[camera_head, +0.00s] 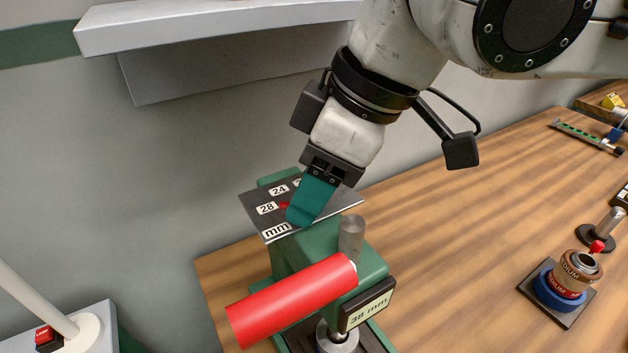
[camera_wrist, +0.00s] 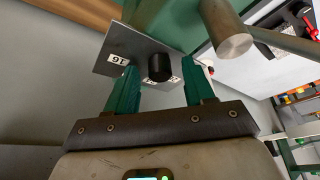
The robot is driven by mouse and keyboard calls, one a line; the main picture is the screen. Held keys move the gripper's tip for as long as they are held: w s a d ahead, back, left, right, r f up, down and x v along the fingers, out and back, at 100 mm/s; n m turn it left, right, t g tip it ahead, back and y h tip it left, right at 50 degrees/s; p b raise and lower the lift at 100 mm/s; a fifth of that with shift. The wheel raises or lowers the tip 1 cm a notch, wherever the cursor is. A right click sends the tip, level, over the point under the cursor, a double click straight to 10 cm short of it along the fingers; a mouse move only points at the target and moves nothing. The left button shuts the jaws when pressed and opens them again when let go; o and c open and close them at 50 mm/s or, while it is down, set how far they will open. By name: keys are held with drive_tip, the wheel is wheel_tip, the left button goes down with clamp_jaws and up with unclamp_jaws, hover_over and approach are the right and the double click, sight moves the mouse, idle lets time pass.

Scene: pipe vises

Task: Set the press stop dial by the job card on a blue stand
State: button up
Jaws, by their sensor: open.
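The press (camera_head: 325,240) is a green block with a grey dial plate (camera_head: 250,207) on top. The plate reads "28", "24" and "mm", with a red mark near "28"; in the wrist view (camera_wrist: 112,45) it shows "16". A black knob (camera_wrist: 160,67) stands out from the plate. My gripper (camera_head: 312,203) is over the plate in the head view, hiding part of the scale. In the wrist view my gripper (camera_wrist: 160,78) is open, its teal fingers on either side of the knob with gaps. I cannot make out a job card on a blue stand.
A red cylinder (camera_head: 292,298) and a steel post (camera_head: 351,238) are close to the dial. A "38 mm" label (camera_head: 368,304) is on the press front. A blue ring with a brown cup (camera_head: 560,288) stands at right. The middle bench is clear. A grey shelf (camera_head: 215,25) overhangs.

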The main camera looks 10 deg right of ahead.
drive_tip(key=shift+c, duration=0.4)
clamp_jaws()
drive_tip(key=shift+m, duration=0.3)
drive_tip(key=m+t, duration=0.1)
drive_tip(key=m, duration=0.2)
drive_tip(key=shift+s+a+h+b, duration=0.1)
drive_tip(key=shift+a+h+b, duration=0.05)
drive_tip(key=shift+h+b, duration=0.2)
drive_tip(key=shift+m+t+h, duration=0.6)
drive_tip(key=shift+m+h, duration=0.05)
drive_tip(key=shift+m, duration=1.35)
drive_tip(key=shift+o, duration=0.4)
unclamp_jaws()
